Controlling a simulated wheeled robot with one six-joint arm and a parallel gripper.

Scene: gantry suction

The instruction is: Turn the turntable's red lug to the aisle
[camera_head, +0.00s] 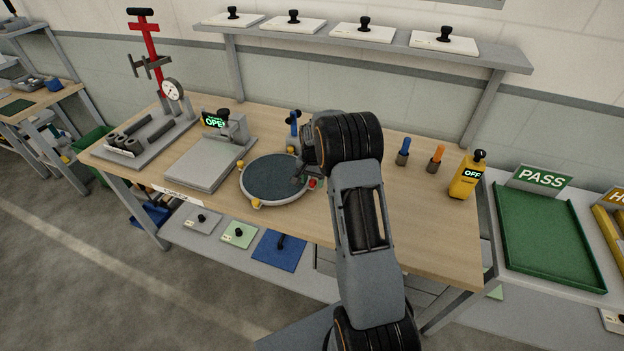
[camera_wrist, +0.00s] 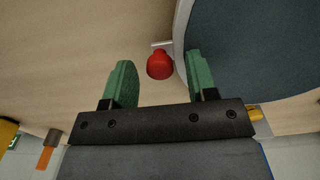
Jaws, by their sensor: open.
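The turntable (camera_head: 272,182) is a round dark disc with a pale rim on the wooden bench. Its red lug (camera_head: 312,184) is on the right side of the rim. Yellow lugs sit elsewhere around it, one at the front (camera_head: 256,204). My gripper (camera_head: 304,180) is low at the disc's right edge, partly hidden by my arm. In the wrist view the green fingers of my gripper (camera_wrist: 160,62) are apart, with the red lug (camera_wrist: 160,65) showing between the tips. No contact shows. The right finger overlaps the turntable's rim (camera_wrist: 180,35).
A grey plate fixture (camera_head: 205,163) stands left of the turntable. A blue-topped item (camera_head: 293,122) stands just behind it. Blue (camera_head: 404,147) and orange (camera_head: 438,155) handled tools and a yellow OFF box (camera_head: 467,177) are to the right. The bench front right is clear.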

